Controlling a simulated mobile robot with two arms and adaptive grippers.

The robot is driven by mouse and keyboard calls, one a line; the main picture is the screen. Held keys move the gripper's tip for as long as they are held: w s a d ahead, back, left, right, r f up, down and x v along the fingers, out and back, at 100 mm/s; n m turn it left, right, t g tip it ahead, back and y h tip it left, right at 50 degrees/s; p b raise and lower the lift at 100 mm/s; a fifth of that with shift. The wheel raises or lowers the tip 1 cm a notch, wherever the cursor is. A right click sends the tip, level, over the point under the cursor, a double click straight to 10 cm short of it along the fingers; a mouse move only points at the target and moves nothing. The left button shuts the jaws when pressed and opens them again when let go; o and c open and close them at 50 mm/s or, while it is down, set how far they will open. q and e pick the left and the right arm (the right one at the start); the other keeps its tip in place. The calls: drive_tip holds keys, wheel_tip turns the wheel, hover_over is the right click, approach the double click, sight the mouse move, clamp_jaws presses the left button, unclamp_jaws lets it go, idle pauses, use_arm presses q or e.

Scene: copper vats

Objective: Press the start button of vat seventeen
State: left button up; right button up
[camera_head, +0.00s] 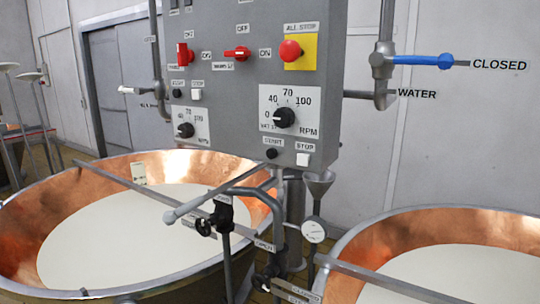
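A grey control panel (240,108) stands in the middle of the head view, above and between two copper vats. A black button (271,154) sits under a START label at the panel's lower right part, beside a white STOP button (303,159). A second black button (177,93) and a white button (197,94) sit higher on the panel's left part. Small print by the right dial (284,117) seems to name a vat, but I cannot read its number for sure. Neither of my grippers is in view.
The left vat (255,200) and right vat (365,240) hold pale liquid. Pipes and valves (268,222) rise between them below the panel. A yellow-backed red button (290,51) and two red switches (237,54) are above. A blue valve lever (425,61) is at right.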

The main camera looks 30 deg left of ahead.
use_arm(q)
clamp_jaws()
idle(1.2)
